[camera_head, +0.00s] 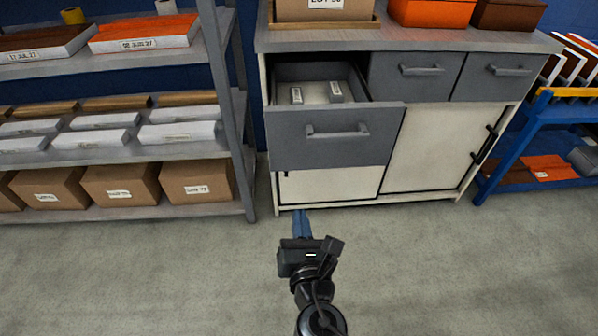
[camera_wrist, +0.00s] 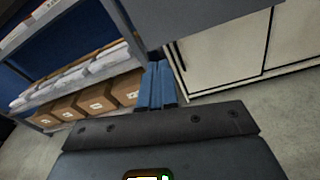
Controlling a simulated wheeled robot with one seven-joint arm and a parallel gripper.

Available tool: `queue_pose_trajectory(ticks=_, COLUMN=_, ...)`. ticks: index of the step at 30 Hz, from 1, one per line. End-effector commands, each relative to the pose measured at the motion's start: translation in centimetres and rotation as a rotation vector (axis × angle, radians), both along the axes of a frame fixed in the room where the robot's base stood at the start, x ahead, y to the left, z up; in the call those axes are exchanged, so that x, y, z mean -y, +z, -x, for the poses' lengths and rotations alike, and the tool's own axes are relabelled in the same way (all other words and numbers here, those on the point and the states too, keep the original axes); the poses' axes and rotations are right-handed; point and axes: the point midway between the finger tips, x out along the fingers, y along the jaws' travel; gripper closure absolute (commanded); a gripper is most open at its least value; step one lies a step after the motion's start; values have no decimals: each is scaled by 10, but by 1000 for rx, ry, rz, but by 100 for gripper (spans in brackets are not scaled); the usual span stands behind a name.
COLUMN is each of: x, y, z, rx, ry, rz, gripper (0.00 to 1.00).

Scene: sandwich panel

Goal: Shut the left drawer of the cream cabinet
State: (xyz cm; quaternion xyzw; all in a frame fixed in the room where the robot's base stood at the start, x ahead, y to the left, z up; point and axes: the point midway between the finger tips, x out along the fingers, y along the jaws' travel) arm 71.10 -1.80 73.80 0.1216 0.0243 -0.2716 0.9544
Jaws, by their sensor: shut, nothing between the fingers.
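The cream cabinet (camera_head: 430,149) stands at the back, with a grey worktop and three grey drawers in its top row. Its left drawer (camera_head: 287,137) is pulled out, and two small labelled items lie inside it. The drawer has a grey bar handle (camera_head: 338,131). The middle and right drawers are flush with the cabinet. My gripper (camera_head: 302,216) is low in front of the cabinet, below the drawer front, with its blue fingers together and empty. In the wrist view, the fingers (camera_wrist: 156,84) point toward the cabinet's lower part, and the drawer's grey front (camera_wrist: 205,18) shows above them.
A grey shelf rack (camera_head: 236,115) with boxes and white packs stands close on the left. A blue rack (camera_head: 507,165) stands on the right. Boxes, including an orange one (camera_head: 432,13), sit on the worktop. The concrete floor (camera_head: 150,275) in front is clear.

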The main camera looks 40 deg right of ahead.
Motion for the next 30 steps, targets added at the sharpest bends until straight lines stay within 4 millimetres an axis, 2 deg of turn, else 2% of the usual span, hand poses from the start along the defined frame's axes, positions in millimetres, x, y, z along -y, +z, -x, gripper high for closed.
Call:
queue_pose_trajectory(ticks=1, x=4, y=-1, z=-11, rx=-6, ry=-13, rz=80, gripper=100)
queue_pose_trajectory(ticks=3, x=7, y=4, z=-20, rx=-16, ry=-26, rz=169, gripper=100)
queue_pose_trajectory(ticks=7, x=11, y=11, z=-29, rx=-24, ry=-40, rz=246, gripper=100)
queue_pose_trajectory(ticks=11, x=20, y=13, z=-40, rx=-26, ry=-44, rz=255, gripper=100)
queue_pose_trajectory(ticks=24, x=66, y=13, z=-109, rx=-25, ry=-41, rz=251, gripper=100)
queue_pose_trajectory(ticks=30, x=82, y=12, z=-132, rx=-25, ry=-41, rz=250, gripper=100)
